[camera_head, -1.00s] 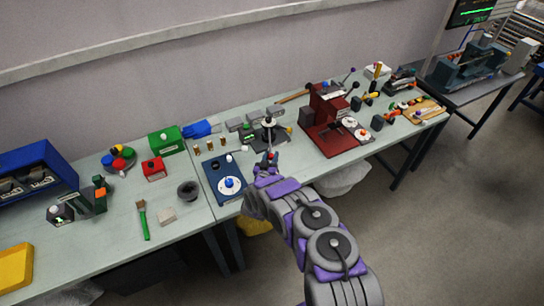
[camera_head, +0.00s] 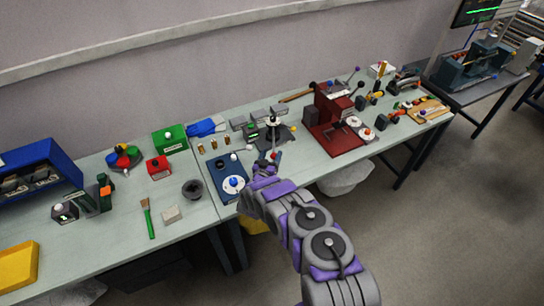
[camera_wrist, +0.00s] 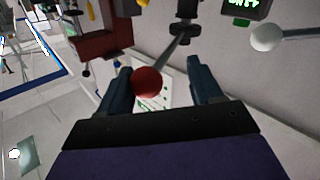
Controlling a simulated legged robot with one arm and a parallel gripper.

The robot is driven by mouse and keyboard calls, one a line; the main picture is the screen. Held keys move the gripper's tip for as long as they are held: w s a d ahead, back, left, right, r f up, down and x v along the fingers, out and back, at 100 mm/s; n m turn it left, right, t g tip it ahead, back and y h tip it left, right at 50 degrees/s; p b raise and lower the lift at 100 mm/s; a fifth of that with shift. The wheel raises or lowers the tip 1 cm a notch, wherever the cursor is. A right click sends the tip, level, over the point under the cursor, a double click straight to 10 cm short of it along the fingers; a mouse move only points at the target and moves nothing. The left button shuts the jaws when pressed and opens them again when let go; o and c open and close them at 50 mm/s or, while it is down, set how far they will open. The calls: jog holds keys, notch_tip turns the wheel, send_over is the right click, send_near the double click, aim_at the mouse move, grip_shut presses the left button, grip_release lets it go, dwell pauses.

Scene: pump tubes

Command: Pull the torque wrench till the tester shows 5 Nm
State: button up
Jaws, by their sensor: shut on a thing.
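The torque tester (camera_head: 273,134) stands on the bench beyond my gripper, with a dark base and an upright post. A rod, seemingly the torque wrench (camera_wrist: 175,52), runs from a dark round hub to a red ball end (camera_wrist: 147,82) in the wrist view. My gripper (camera_wrist: 155,70) has its two dark fingers either side of the red ball end and is shut on it. The exact contact is hidden. A small display (camera_wrist: 245,8) with green characters is cut by the top edge of the wrist view. Its reading is not legible.
A blue box with a white dial (camera_head: 233,184) sits left of my gripper. A red press-like machine (camera_head: 335,122) stands to the right. A rod with a white ball (camera_wrist: 265,37) shows near the display. The bench's front edge runs below my arm.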

jog(key=shift+a+r, duration=0.1)
jog(key=shift+r, duration=0.05)
jog(key=v, duration=1.7)
jog(key=shift+s, duration=0.2)
jog(key=shift+c, duration=0.2)
